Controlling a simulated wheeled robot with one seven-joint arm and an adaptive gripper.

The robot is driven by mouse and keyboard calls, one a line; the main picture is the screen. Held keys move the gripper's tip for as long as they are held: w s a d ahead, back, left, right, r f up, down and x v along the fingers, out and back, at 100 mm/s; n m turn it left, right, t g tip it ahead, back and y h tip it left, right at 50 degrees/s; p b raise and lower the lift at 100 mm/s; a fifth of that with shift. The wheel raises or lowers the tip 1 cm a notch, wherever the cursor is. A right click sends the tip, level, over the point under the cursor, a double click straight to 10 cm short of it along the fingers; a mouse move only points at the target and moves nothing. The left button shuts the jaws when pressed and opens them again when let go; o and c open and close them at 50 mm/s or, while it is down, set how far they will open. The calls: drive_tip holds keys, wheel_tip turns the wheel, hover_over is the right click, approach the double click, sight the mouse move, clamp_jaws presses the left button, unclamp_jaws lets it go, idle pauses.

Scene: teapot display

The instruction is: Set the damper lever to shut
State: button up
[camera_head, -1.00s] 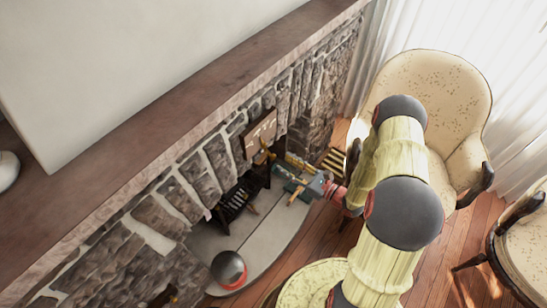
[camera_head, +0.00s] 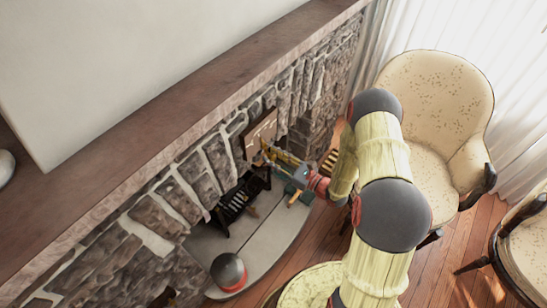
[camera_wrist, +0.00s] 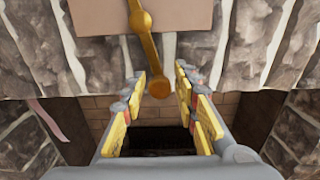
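The damper lever (camera_wrist: 145,45) is a brass rod with ball knobs, set against a tan plate (camera_wrist: 93,17) on the stone fireplace front. In the wrist view it hangs down, slightly slanted, with its lower knob at the picture's middle. My gripper (camera_wrist: 160,76) is open, with its yellow-padded fingers on either side of that lower knob. I cannot tell whether either finger touches it. In the head view my gripper (camera_head: 268,154) is up at the plate (camera_head: 260,130), and the lever is mostly lost among the fingers.
Below the plate is the firebox opening with a dark grate (camera_head: 238,198). A pale hearth slab (camera_head: 262,238) lies in front. A wooden mantel (camera_head: 180,95) runs above the stonework. A cream armchair (camera_head: 435,85) stands behind my arm at right.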

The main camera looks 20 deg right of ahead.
drive_tip(key=c, duration=0.6)
clamp_jaws()
